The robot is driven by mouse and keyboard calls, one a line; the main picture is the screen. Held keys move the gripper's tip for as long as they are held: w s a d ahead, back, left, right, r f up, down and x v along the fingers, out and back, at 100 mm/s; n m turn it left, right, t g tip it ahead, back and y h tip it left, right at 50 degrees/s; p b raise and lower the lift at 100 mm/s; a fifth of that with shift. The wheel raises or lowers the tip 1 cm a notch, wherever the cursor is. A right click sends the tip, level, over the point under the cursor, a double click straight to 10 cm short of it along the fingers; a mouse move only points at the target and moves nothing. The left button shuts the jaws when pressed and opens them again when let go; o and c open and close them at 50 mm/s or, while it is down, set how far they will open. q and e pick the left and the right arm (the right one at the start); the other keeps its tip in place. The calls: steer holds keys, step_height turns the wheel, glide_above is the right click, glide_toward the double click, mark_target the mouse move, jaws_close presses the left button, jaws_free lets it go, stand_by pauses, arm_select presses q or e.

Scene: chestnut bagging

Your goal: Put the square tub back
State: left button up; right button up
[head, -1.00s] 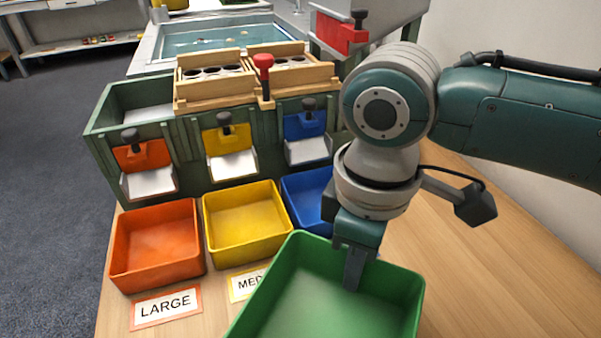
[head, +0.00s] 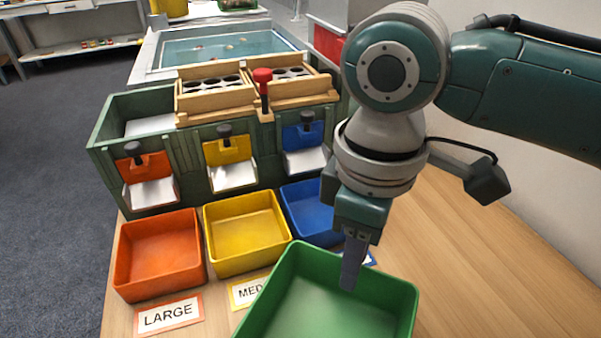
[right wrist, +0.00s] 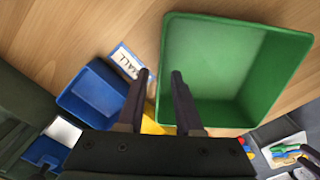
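The square green tub (head: 392,300) stands at the front of the wooden table, cut off by the bottom edge of the head view. It looks empty, and it also shows in the right wrist view (right wrist: 220,112). My right gripper (head: 349,288) is at the tub's far rim. In the right wrist view its two fingers (right wrist: 160,73) are spread apart, with one over the tub's inside and the other outside its wall. I see no finger pressed on the wall.
Orange (head: 158,285), yellow (head: 245,262) and blue (head: 312,226) bins stand under the green sorter's chutes (head: 110,140). LARGE (head: 170,314) and partly hidden MED labels (head: 246,293) lie in front. Bare table (head: 480,270) lies to the right.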

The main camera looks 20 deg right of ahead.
step_height(320, 180, up, 7)
steer(key=shift+r+p, duration=0.2)
steer(key=shift+p, duration=0.75)
steer(key=s+a+f+m+t+y, duration=0.2)
steer(key=s+a+f+m+y, duration=0.1)
steer(key=s+a, duration=0.3)
steer(key=s+d+m+t+h, duration=0.1)
steer(key=s+d+m, duration=0.3)
steer(key=s+d, duration=0.4)
steer(key=d+h, duration=0.1)
steer(key=d, duration=0.1)
steer(key=shift+d+t+h, duration=0.3)
steer(key=shift+d+h, duration=0.1)
steer(key=shift+o, duration=0.3)
